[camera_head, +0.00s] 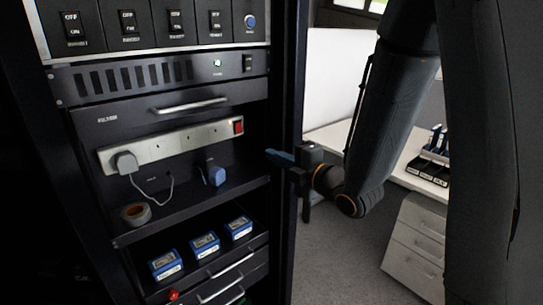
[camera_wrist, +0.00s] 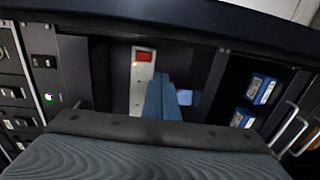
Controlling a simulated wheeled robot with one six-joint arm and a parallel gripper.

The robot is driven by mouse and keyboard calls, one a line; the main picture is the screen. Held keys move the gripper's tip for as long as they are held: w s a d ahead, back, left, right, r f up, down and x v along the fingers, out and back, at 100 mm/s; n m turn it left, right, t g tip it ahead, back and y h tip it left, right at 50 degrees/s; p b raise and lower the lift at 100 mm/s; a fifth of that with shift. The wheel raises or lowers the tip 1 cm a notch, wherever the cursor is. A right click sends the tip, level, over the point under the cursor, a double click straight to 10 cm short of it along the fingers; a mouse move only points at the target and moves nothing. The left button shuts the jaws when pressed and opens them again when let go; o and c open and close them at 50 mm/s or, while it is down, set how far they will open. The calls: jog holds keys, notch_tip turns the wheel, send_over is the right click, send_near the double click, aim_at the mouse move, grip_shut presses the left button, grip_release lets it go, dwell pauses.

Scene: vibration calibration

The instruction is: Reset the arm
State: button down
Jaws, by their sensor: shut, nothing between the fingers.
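My gripper (camera_head: 278,157) is at the right side of the black rack, near the shelf opening, with its fingers pointing left. It is shut and holds nothing. In the wrist view the closed blue fingers (camera_wrist: 160,98) point toward the rack's shelf. My dark arm (camera_head: 395,100) comes down from the upper right and bends at the wrist. A white power strip (camera_head: 180,145) with a red switch is mounted at the back of the shelf, and it also shows in the wrist view (camera_wrist: 139,85). The gripper appears apart from it.
Several blue-and-white boxes (camera_head: 205,245) sit below. Switches (camera_head: 129,24) line the top. A desk with white drawers (camera_head: 415,245) stands right; grey floor is open between.

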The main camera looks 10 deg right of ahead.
jog(key=s+d+f+m+g+h, duration=0.45)
jog(key=d+f+m+h, duration=0.45)
jog(key=m, duration=0.3)
jog(key=s+d+f+m+g, duration=0.1)
jog(key=s+m+g, duration=0.3)
jog(key=s, duration=0.5)
jog(key=s+f+m+g, duration=0.2)
jog(key=s+m+g, duration=0.3)
jog(key=s+m, duration=0.3)
jog(key=shift+s+d+f, duration=0.15)
jog(key=shift+s+d, duration=0.25)
jog(key=shift+s, duration=0.3)
